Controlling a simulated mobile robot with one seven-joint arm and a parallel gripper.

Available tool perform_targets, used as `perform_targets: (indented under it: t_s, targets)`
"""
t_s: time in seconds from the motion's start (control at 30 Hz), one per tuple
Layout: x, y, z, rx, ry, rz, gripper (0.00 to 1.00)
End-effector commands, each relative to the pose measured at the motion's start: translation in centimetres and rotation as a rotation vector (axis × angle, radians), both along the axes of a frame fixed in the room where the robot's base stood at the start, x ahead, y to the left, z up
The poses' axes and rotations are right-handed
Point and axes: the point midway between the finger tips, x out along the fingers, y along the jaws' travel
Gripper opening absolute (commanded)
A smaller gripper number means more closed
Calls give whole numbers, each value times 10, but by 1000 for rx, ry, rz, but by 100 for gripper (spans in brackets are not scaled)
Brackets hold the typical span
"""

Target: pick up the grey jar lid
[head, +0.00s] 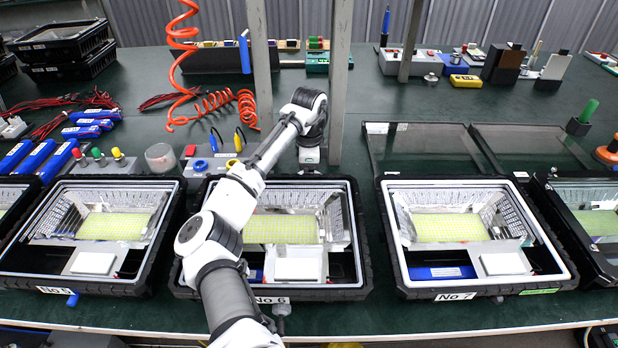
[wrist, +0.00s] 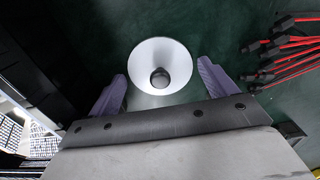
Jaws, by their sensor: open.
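My gripper (wrist: 162,72) is open, with one purple finger on the left of the lid and one on the right, and a gap on each side. In the head view my gripper (head: 309,155) points down behind housing No 6 (head: 352,285); I cannot make out the lid there.
Housing No 7 (head: 480,291) stands to the right. Red and black cables (wrist: 285,55) lie right of the lid in the wrist view. A metal post (head: 340,80) rises just behind my gripper.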

Motion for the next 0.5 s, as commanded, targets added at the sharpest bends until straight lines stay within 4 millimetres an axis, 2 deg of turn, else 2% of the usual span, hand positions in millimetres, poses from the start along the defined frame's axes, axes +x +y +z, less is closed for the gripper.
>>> perform_targets:
  t_s: [0.2, 0.43, 0.5]
  targets:
    - [0, 0, -1, 0, 0, 1, 83]
    - [0, 0, 0, -1, -1, 0, 53]
    - [0, 0, 0, -1, -1, 0, 51]
